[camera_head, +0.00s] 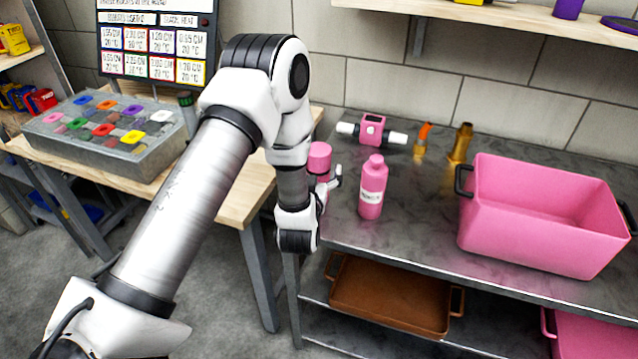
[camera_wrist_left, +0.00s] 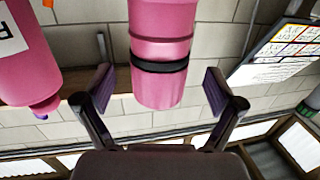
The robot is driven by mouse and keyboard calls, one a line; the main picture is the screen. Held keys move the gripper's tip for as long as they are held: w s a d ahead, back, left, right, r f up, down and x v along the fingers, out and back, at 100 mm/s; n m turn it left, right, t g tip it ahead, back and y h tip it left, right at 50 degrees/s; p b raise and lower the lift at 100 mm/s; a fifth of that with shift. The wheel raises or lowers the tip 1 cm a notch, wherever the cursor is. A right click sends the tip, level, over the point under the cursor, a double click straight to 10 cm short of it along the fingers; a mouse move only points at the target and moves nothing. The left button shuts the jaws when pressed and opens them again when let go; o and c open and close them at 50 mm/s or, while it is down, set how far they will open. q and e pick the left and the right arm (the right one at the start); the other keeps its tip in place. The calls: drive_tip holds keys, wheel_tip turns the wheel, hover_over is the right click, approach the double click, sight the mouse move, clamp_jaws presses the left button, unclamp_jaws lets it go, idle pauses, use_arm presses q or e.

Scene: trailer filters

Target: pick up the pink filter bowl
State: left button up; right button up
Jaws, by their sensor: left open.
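The pink filter bowl (camera_head: 319,157) stands at the left end of the metal bench, partly hidden behind my left gripper (camera_head: 327,186) in the head view. In the left wrist view the pink bowl (camera_wrist_left: 162,45), with a dark band round it, shows between the two spread fingers of my left gripper (camera_wrist_left: 160,90). The fingers are open, with a gap on each side of the bowl. Whether the bowl is fully between the pads in depth I cannot tell. My right gripper is not in view.
A pink labelled bottle (camera_head: 372,188) stands just right of the gripper and also shows in the wrist view (camera_wrist_left: 28,60). Behind are a pink filter housing with white pipe ends (camera_head: 373,130) and brass fittings (camera_head: 461,143). A pink crate (camera_head: 545,245) fills the bench's right.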

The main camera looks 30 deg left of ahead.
use_arm(q)
drive_tip(key=x, duration=0.3)
drive_tip(key=shift+w+f, duration=0.15)
drive_tip(key=shift+c, duration=0.6)
drive_tip(key=c, duration=1.6)
